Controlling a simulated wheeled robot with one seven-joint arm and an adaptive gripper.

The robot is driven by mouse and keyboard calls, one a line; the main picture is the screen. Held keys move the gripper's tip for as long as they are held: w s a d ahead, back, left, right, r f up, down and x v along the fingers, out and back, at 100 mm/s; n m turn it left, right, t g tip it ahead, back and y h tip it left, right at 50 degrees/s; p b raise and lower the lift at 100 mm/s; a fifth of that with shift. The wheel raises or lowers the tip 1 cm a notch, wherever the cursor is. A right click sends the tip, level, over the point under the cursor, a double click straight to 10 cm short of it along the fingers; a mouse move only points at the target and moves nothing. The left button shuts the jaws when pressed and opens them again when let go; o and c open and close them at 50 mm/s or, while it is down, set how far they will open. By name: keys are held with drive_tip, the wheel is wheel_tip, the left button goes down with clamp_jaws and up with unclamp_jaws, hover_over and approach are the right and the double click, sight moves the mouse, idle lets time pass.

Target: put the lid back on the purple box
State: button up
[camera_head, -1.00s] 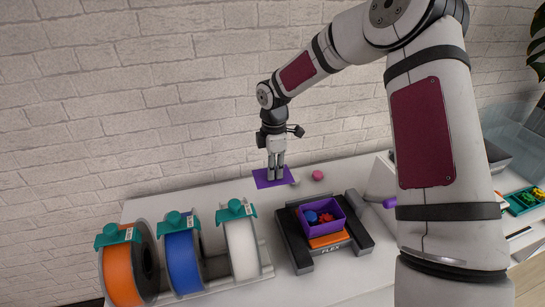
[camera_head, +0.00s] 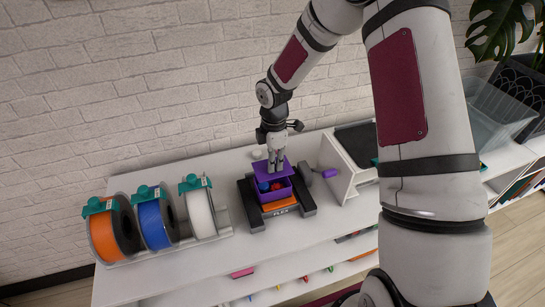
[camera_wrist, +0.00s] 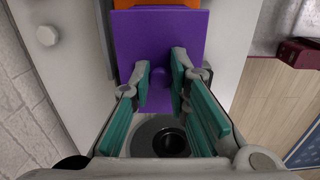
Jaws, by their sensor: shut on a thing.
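The purple box (camera_head: 275,198) is open at the front, with blue and red pieces showing inside. It stands on the dark printer-like base with an orange plate. The flat purple lid (camera_head: 263,172) is at the box's rear, seemingly above it; I cannot tell whether they touch. My gripper (camera_head: 277,168) points down and is shut on the lid. In the wrist view the lid (camera_wrist: 160,40) lies beyond the teal-padded fingers, with its small purple knob (camera_wrist: 187,78) between the fingertips.
Orange, blue and white filament spools (camera_head: 157,224) stand left of the dark base (camera_head: 248,205). The brick wall is behind.

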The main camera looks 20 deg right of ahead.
drive_tip(key=shift+f+b, duration=0.65)
drive_tip(key=shift+f, duration=2.05)
drive_tip(key=shift+f, duration=0.25)
drive_tip(key=o, duration=1.5)
drive_tip(key=shift+r+p, duration=0.65)
drive_tip(key=shift+r, duration=2.35)
drive_tip(key=shift+c, duration=0.4)
